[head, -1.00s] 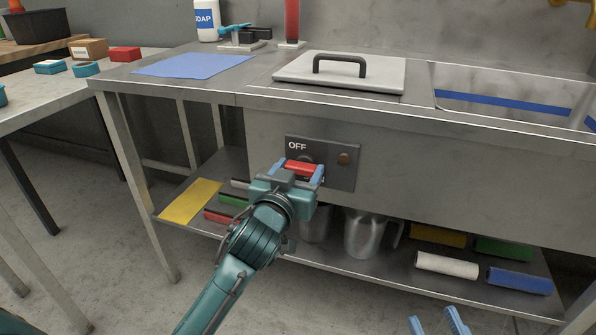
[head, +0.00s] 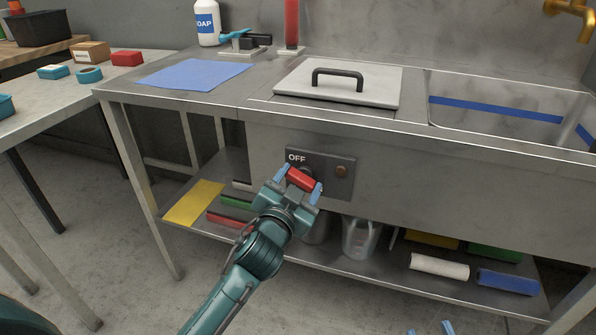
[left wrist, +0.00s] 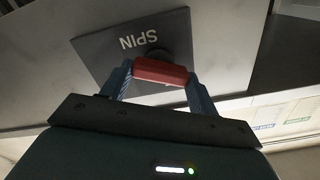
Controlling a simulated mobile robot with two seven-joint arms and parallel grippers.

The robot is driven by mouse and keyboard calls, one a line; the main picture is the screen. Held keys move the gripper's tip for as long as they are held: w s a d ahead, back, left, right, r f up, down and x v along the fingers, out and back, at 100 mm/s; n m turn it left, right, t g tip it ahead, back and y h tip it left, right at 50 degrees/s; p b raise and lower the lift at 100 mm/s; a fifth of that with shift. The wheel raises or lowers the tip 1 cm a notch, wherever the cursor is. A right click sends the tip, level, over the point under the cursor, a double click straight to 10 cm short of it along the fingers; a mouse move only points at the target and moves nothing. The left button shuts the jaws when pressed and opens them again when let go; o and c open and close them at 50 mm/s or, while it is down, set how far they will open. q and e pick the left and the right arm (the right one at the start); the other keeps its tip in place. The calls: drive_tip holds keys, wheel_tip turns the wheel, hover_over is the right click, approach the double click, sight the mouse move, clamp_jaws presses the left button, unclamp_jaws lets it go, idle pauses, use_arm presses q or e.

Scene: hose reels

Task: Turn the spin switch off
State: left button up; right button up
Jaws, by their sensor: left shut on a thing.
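The spin switch has a red bar handle (head: 300,180) on a dark panel (head: 338,186) on the front of the steel unit. The panel reads OFF at its upper left in the head view. My left gripper (head: 298,184) is shut on the red handle, its blue fingers at the two ends. The handle is tilted, right end lower. In the left wrist view the red handle (left wrist: 160,72) lies between the fingers, and SPIN shows upside down on the panel (left wrist: 100,45). The gripper hides the panel's lower part. My right gripper (head: 430,330) shows only two blue fingertips, apart, at the bottom edge.
A lid with a black handle (head: 338,85) and a sink basin (head: 500,105) are above. Jugs and coloured rolls fill the lower shelf (head: 375,265). A side table (head: 60,95) stands left.

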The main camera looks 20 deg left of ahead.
use_arm(q)
drive_tip(key=m+p, duration=0.1)
drive_tip(key=m, duration=0.1)
drive_tip(key=m+p, duration=0.1)
drive_tip(key=shift+d+r+m+p, duration=0.15)
drive_tip(key=shift+m+p, duration=0.15)
drive_tip(key=shift+m, duration=0.1)
drive_tip(key=m+p, duration=0.1)
drive_tip(key=m, duration=0.1)
drive_tip(key=shift+m, duration=0.4)
drive_tip(key=m+p, duration=0.1)
drive_tip(key=m, duration=0.1)
drive_tip(key=shift+d+m+p, duration=0.1)
drive_tip(key=shift+m+p, duration=0.2)
drive_tip(key=shift+f+m+p, duration=0.25)
drive_tip(key=shift+m+p, duration=0.35)
drive_tip(key=shift+m, duration=1.2)
use_arm(e)
drive_tip(key=shift+s+d+r+m+g+h, duration=0.35)
drive_tip(key=shift+d+m+g+h, duration=0.25)
drive_tip(key=shift+g, duration=0.35)
drive_tip(key=shift+s+d+r+m+g+h, duration=0.3)
drive_tip(key=shift+r+m+g+h, duration=0.2)
drive_tip(key=shift+m+g, duration=0.35)
drive_tip(key=shift+d, duration=0.1)
use_arm(q)
drive_tip(key=o, duration=1)
drive_tip(key=shift+s, duration=0.1)
